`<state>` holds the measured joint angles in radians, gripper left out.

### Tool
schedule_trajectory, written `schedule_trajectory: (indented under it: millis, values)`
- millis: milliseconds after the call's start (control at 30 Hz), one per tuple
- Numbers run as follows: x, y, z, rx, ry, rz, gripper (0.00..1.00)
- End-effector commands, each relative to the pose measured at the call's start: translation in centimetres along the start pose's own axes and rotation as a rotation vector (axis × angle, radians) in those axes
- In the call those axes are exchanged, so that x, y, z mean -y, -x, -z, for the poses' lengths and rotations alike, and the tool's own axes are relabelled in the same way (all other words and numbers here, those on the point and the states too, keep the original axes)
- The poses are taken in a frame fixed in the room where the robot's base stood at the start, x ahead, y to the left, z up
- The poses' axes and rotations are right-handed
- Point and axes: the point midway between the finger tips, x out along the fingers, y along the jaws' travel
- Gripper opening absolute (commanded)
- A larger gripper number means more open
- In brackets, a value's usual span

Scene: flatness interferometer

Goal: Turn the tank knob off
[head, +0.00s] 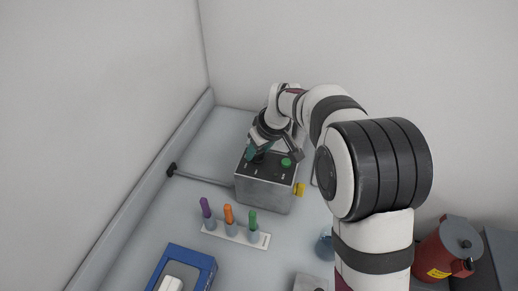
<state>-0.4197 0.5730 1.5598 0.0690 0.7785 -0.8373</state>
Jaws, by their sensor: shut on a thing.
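A grey metal box (262,194) with a dark top panel stands towards the back of the bench. My gripper (257,155) is down at the left part of this panel, shut on a dark knob there, which I take as the tank knob. The gripper and wrist mostly hide the knob, so its pointer and setting cannot be read. A round green button (286,162) is on the right part of the panel, clear of the gripper. Small white marks show on the panel, too small to read.
A white rack (262,240) with purple, orange and green-topped tubes stands in front of the box. A blue tray (207,262), a blue flask (325,246) and a red can (446,252) are nearer. A dark-ended rod (200,178) lies left. Walls close the left and back.

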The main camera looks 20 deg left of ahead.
Motion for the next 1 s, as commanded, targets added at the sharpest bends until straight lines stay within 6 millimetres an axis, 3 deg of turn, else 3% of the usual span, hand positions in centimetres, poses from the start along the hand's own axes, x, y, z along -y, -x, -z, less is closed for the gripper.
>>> schedule_trajectory:
  millis: [367,1000]
  values:
    - [0.13,0.04,0.0,0.001,-0.132,-0.056,0.0]
    - [0.4,-0.03,0.15,0.0,-0.629,-0.262,0.0]
